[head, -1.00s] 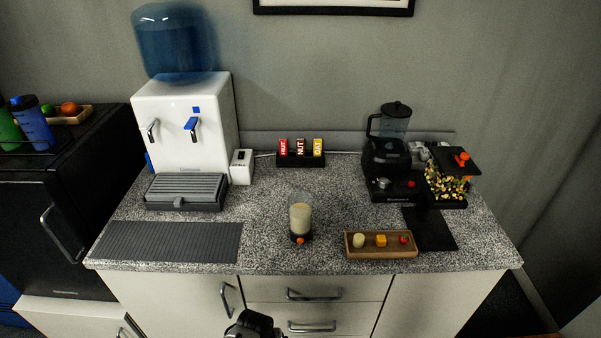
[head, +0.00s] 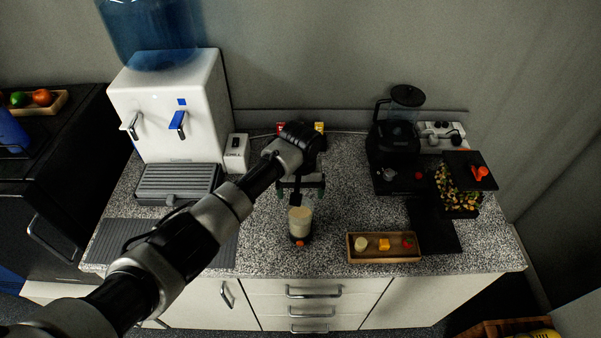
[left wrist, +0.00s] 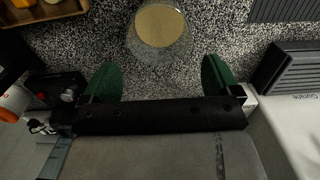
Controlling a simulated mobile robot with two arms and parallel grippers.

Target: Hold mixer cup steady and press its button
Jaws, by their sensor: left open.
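The mixer cup (head: 300,222) stands upright on the speckled counter, clear with beige contents and a dark base. Its orange button (head: 299,243) faces the front edge. My left gripper (head: 301,190) is open just behind and above the cup, its fingers pointing down. In the left wrist view the cup (left wrist: 161,28) shows from above, with its round beige top beyond the two green fingertips of the gripper (left wrist: 161,75). The fingers are not around the cup in that view. My right gripper is in no view.
A wooden tray (head: 384,260) with small food pieces lies right of the cup. A blender (head: 396,150) and a bin of scraps (head: 457,190) stand at the right. A water dispenser (head: 170,110) stands left, with a grey ribbed mat (head: 112,236) in front.

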